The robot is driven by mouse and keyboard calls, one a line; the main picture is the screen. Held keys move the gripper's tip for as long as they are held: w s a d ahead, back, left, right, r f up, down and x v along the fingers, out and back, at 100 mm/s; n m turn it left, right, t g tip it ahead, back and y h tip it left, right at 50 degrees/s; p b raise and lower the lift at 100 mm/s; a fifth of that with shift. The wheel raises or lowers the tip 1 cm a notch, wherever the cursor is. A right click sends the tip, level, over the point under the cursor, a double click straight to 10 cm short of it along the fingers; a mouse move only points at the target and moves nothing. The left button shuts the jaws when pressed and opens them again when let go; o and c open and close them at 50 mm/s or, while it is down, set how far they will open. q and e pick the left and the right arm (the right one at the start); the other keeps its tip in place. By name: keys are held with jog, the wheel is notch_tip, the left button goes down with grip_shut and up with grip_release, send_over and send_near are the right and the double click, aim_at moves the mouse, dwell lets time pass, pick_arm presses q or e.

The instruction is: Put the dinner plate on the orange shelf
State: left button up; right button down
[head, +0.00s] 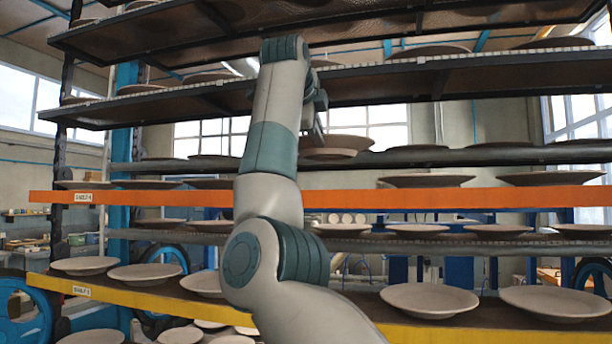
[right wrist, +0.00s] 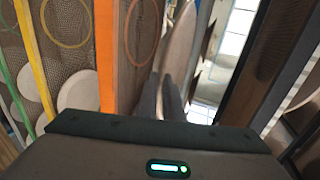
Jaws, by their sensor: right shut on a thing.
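The dinner plate (head: 338,144) is a pale beige plate, held roughly level above the orange shelf (head: 345,199) in the head view. My right gripper (head: 318,134) is shut on its rim at the left side; my arm hides part of the grip. In the right wrist view the plate (right wrist: 184,45) shows edge-on beyond the dark fingers (right wrist: 160,98), and the orange shelf edge (right wrist: 105,50) runs to the left of it. The plate is apart from the orange front edge. My left gripper is not in view.
Plates stand on the orange shelf at the right (head: 427,180) and at the left (head: 150,184), with a gap between them. A dark shelf (head: 455,78) hangs above. The yellow shelf (head: 455,336) below bears several plates.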

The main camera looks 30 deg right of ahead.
jog(key=w+f+p, duration=0.1)
jog(key=w, duration=0.1)
jog(key=w+d+f+p, duration=0.1)
jog(key=w+f+p, duration=0.1)
jog(key=w, duration=0.1)
jog(key=w+d+f+p, duration=0.1)
jog(key=w, duration=0.2)
jog(key=shift+w+f+p, duration=0.15)
jog(key=shift+f+p, duration=0.1)
jog(key=shift+p, duration=0.1)
jog(key=shift+f, duration=0.45)
jog(key=shift+a, duration=0.1)
jog(key=shift+f+p, duration=0.8)
jog(key=shift+f, duration=0.9)
jog(key=c, duration=2.3)
grip_release()
jog(key=shift+f, duration=0.25)
jog(key=shift+o, duration=0.6)
jog(key=shift+r, duration=0.15)
